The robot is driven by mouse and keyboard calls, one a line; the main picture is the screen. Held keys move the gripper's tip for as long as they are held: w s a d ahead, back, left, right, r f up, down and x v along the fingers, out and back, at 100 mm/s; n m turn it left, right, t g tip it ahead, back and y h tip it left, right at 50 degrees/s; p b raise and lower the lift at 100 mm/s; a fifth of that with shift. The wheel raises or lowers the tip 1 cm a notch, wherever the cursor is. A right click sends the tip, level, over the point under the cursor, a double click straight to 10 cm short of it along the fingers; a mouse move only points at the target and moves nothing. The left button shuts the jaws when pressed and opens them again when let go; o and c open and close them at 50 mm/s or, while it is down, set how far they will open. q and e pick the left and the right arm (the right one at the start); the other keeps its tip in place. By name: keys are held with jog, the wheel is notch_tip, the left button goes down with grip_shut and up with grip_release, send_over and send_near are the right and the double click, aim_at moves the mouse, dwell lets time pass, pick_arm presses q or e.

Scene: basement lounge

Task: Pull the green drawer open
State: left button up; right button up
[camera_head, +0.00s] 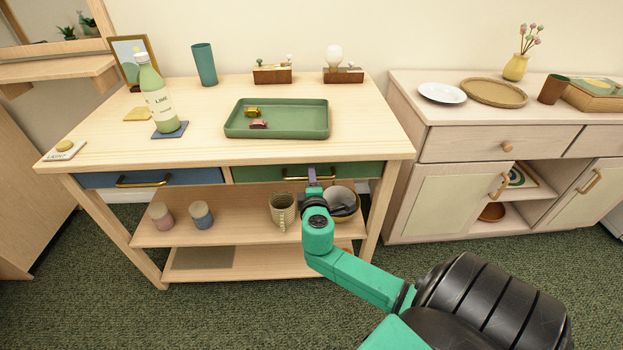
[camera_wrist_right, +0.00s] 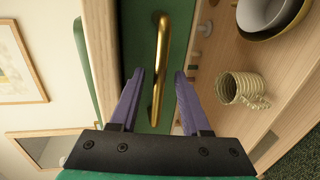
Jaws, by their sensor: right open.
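The green drawer (camera_head: 352,171) is at the right of the wooden table's front, under the tabletop, and looks closed. Its brass bar handle (camera_head: 290,178) is partly hidden by my gripper in the head view. In the right wrist view the handle (camera_wrist_right: 160,55) runs lengthwise on the green drawer front (camera_wrist_right: 133,45). My right gripper (camera_head: 312,172) is at the drawer front. In the wrist view its two purple fingers (camera_wrist_right: 160,75) are apart, one on each side of the handle's near end, and not closed on it. My left gripper is not in view.
A blue drawer (camera_head: 190,177) with a brass handle is on the left. A pale cabinet (camera_head: 450,185) stands right.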

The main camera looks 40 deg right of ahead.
jog(key=shift+w+d, duration=0.25)
jog(key=shift+w, duration=0.05)
grip_shut()
jog(key=shift+f, duration=0.1)
dwell(1.2)
